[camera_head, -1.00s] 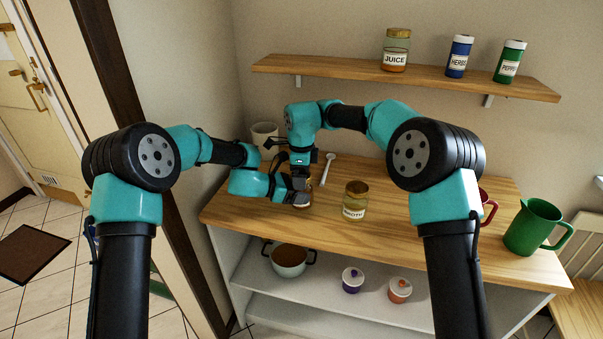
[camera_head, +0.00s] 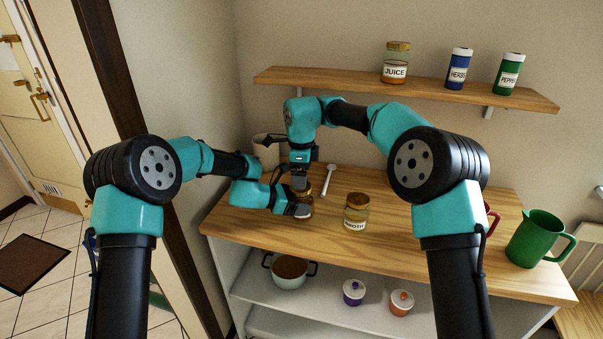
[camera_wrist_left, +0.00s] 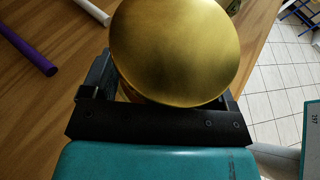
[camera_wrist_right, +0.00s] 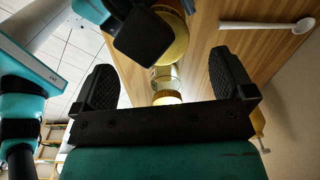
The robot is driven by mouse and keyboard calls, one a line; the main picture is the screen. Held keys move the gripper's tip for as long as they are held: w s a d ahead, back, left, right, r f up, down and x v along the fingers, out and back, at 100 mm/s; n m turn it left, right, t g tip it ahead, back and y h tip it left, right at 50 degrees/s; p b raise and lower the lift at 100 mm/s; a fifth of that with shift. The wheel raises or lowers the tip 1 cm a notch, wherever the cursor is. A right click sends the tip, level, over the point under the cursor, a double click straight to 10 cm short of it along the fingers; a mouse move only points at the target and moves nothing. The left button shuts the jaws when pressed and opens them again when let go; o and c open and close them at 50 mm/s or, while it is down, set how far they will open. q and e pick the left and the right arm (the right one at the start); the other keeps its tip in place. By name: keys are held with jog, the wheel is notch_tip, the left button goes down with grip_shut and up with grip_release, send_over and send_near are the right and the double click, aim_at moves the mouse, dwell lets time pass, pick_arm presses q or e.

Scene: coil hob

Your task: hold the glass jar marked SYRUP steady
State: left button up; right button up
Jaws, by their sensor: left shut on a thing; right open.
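The jar I take for SYRUP (camera_head: 305,201) stands at the left of the wooden counter, largely hidden by my grippers; its label does not show. Its round gold lid (camera_wrist_left: 180,50) fills the top of the left wrist view. My left gripper (camera_head: 300,209) is shut on the jar's side, below the lid. My right gripper (camera_head: 300,188) is open above the lid, pointing down. In the right wrist view its fingers (camera_wrist_right: 165,85) are spread apart with nothing between them up close.
A BROTH jar (camera_head: 356,212) stands right of the grippers, and a white spoon (camera_head: 328,179) lies behind. A pale container (camera_head: 266,150) is at the back left. A green jug (camera_head: 538,238) is far right. A wall shelf (camera_head: 400,83) holds a JUICE jar (camera_head: 396,64).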

notch_tip(320, 180, up, 12)
jog(key=shift+s, duration=0.15)
dwell(0.6)
pick_arm(q)
jog(key=o, duration=1.6)
jog(key=v, duration=1.7)
jog(key=shift+a+r, duration=0.1)
jog(key=shift+a, duration=0.15)
